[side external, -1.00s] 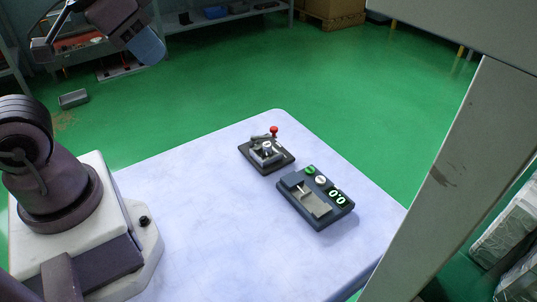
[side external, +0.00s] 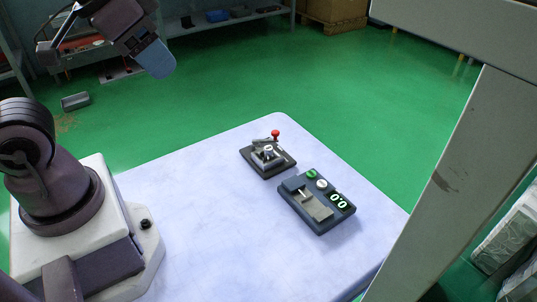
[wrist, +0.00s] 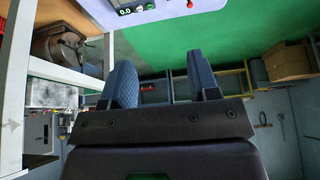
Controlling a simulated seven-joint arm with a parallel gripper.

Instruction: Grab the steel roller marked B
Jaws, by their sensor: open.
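A dark fixture (side external: 283,167) with a red-knobbed lever (side external: 276,134) stands on the pale table. A small grey metal piece with a round white mark (side external: 268,149) sits in it; I cannot read the mark, so I cannot tell whether it is the roller marked B. My gripper (side external: 156,60) is high above the table's far left side, well away from the fixture, in the side external view. In the wrist view my gripper (wrist: 161,82) shows two blue padded fingers spread apart with nothing between them.
A dark blue device (side external: 318,225) with a metal plate, a green button and a lit display stands right of the fixture. It also shows at the wrist view's top (wrist: 130,8). A grey post (side external: 445,185) rises at the right. The table's (side external: 205,215) left and front are clear.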

